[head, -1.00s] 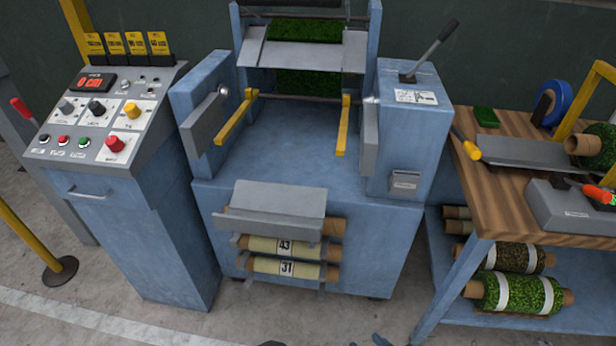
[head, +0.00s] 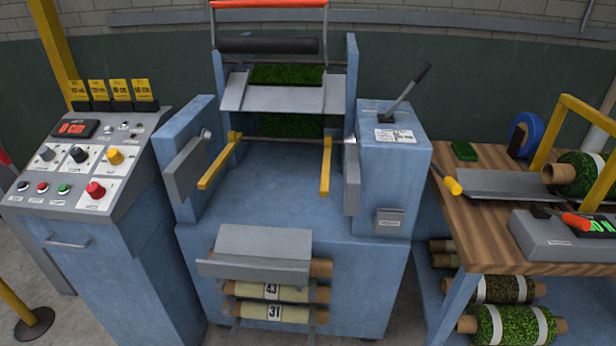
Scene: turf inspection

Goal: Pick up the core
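Cardboard cores lie across the front rack of the blue machine (head: 370,275). The top core (head: 321,267) sits mostly hidden under a grey metal flap (head: 263,242), with its brown right end showing. Below it are a core with a pale wrap marked 43 (head: 295,292) and one marked 31 (head: 297,314). Their brown ends stick out at both sides. A thin bar (head: 285,140) spans the machine between two yellow arms, with no core on it. Neither of my grippers is in view.
A control panel (head: 75,160) reading 0 cm stands at left. At right, a wooden bench (head: 480,235) carries a scale (head: 555,240), a grey tray (head: 510,183) and a turf roll (head: 580,175). More rolls (head: 512,325) lie on its lower shelf. A post base (head: 34,325) stands bottom left.

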